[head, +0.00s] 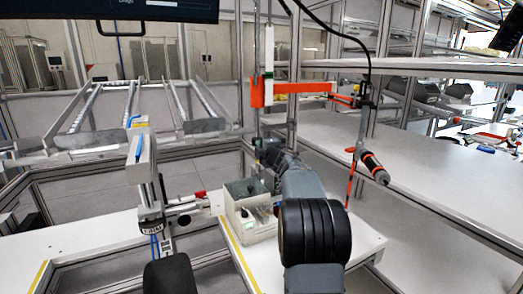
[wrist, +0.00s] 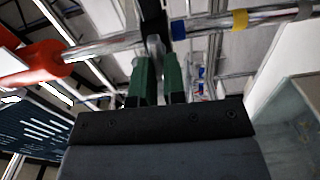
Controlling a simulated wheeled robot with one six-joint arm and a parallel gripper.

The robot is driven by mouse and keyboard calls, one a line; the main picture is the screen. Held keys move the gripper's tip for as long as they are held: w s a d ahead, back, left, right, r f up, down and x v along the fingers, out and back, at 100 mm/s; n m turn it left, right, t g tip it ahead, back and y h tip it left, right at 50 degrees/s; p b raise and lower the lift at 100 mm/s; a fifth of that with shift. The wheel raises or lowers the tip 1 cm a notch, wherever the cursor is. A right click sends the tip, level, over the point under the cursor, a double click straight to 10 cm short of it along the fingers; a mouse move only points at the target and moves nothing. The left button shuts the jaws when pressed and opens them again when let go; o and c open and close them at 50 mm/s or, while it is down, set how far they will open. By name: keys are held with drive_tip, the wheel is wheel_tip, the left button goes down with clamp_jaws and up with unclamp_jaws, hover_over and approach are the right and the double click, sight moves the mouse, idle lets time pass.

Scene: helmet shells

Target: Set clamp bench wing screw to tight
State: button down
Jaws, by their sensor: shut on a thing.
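In the wrist view, my gripper (wrist: 158,62) has its two green fingers closed around a small grey metal piece, the wing screw (wrist: 154,44), by a shiny rod (wrist: 110,45). The fingers hide much of the screw, so its turn angle cannot be told. The rod has a red handle (wrist: 30,65) at the left, with blue and yellow bands to the right. In the head view, the clamp bench (head: 152,212) stands left of centre, with a red-ended part (head: 198,195) pointing right. My fingertips cannot be made out there.
A grey-green bin (head: 248,232) with small parts stands on the white table beside the clamp; its wall shows at right in the wrist view (wrist: 290,115). A screwdriver tool (head: 373,167) hangs at right from an orange arm (head: 290,88). The right table (head: 440,185) is largely clear.

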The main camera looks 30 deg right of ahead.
drive_tip(key=shift+n, duration=0.3)
idle(0.4)
drive_tip(key=c, duration=1.2)
unclamp_jaws()
drive_tip(key=s, duration=0.4)
drive_tip(key=s+a, duration=0.1)
drive_tip(key=s, duration=0.4)
drive_tip(key=s+a+b, duration=0.1)
drive_tip(key=s, duration=0.3)
drive_tip(key=shift+s, duration=0.35)
